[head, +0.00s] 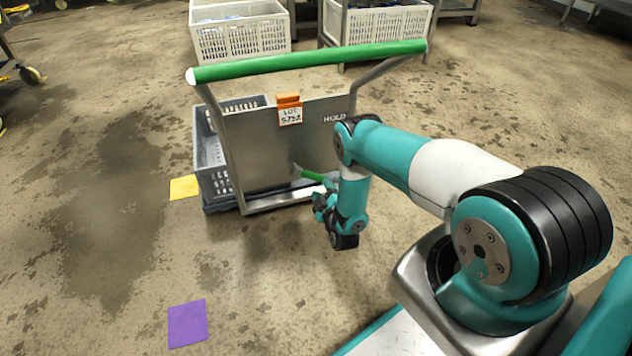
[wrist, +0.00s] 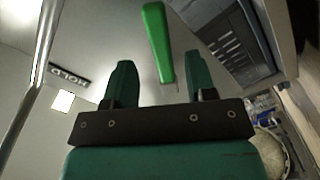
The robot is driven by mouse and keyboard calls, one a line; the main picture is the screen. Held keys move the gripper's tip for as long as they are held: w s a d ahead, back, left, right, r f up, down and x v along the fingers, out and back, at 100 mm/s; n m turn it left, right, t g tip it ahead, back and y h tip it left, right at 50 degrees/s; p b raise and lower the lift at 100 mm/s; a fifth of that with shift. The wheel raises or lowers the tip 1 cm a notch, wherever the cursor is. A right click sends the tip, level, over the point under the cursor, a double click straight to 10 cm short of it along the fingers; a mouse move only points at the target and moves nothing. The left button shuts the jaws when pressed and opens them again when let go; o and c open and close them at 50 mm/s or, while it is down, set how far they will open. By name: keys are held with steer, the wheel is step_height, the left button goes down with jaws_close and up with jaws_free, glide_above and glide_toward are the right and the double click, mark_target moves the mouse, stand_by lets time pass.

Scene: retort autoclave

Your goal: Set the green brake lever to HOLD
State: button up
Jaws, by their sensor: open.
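The green brake lever (head: 313,175) sits low on the cart's steel panel (head: 262,155), running from a small pivot at its left toward my gripper, where it is partly hidden. In the wrist view the lever (wrist: 157,42) is a green bar with its near end showing in the gap between my fingers. My gripper (head: 322,196) is open at the panel's lower right; its two fingers (wrist: 160,75) are apart, one on each side of the lever's end. I cannot tell whether they touch it. The HOLD label (head: 335,118) is at the panel's upper right, and also left in the wrist view (wrist: 69,76).
The cart's green push handle (head: 310,61) spans above the panel, with an orange-clipped lot tag (head: 290,112) below. A grey crate (head: 212,165) is behind the panel. White crates (head: 240,38) stand farther back. Yellow (head: 183,187) and purple (head: 187,324) squares mark otherwise open floor at left.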

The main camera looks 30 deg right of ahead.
mark_target(318, 180)
steer(key=b+x, duration=0.1)
steer(key=x, duration=0.2)
steer(key=b+x, duration=0.1)
steer(key=x, duration=0.1)
steer(key=shift+f+b, duration=0.25)
steer(key=shift+b, duration=0.05)
steer(key=shift+b+x, duration=0.4)
steer(key=shift+x, duration=0.45)
steer(key=shift+r, duration=0.2)
jaws_close()
